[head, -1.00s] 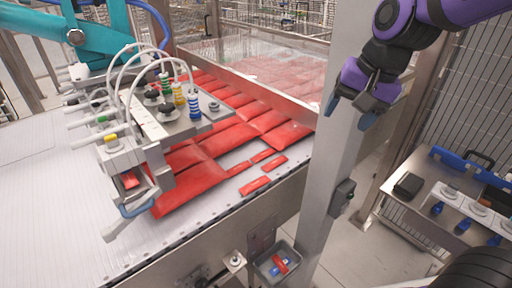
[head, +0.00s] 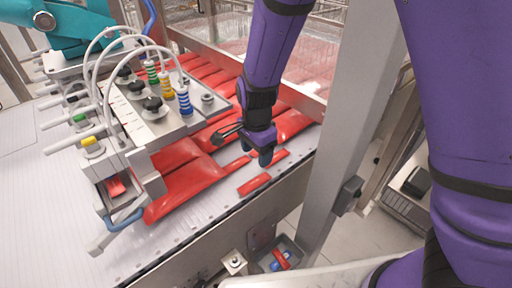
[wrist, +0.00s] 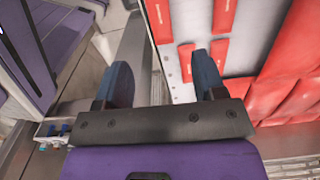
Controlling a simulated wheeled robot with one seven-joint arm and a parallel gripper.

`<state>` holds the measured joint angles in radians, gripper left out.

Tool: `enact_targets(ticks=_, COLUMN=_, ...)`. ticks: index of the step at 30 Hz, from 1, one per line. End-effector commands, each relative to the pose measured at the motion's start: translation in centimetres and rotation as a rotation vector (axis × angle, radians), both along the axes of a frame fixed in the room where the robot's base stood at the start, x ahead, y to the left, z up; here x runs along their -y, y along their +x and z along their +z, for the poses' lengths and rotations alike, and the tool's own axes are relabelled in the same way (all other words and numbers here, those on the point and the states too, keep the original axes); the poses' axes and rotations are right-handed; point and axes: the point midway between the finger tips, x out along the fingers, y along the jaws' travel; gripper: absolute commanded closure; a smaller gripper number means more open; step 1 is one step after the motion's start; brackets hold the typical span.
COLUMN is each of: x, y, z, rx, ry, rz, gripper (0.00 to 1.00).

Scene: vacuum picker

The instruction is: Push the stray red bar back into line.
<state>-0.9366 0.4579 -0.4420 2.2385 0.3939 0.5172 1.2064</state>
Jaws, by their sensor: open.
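The stray red bar (head: 254,184) lies flat on the white belt, nearer the belt's front edge than the other small bars. It also shows at the top of the wrist view (wrist: 160,20). A second small bar (head: 281,155) lies behind and right of it, partly hidden by my gripper in the head view; it shows in the wrist view (wrist: 186,62). My gripper (head: 262,157) is open and empty, pointing down over the belt among the small bars. In the wrist view its blue fingers (wrist: 165,82) are apart, the stray bar beyond them. Contact cannot be told.
More small bars (wrist: 224,14) lie further in, beside rows of large red packs (head: 190,188). A vacuum picker head (head: 155,125) with hoses stands left of my gripper. A metal post (head: 345,130) rises to the right. A grey bin (head: 292,250) sits below the belt edge.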

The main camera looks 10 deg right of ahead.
Motion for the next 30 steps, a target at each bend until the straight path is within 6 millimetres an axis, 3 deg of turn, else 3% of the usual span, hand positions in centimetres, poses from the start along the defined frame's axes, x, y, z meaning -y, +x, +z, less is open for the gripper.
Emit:
enact_targets(ticks=14, x=0.1, y=0.0, z=-0.9, rx=-0.001, ry=-0.003, rz=-0.001, gripper=0.36)
enact_targets(ticks=30, x=0.1, y=0.0, z=-9.0, rx=-0.003, ry=-0.003, rz=-0.001, gripper=0.36)
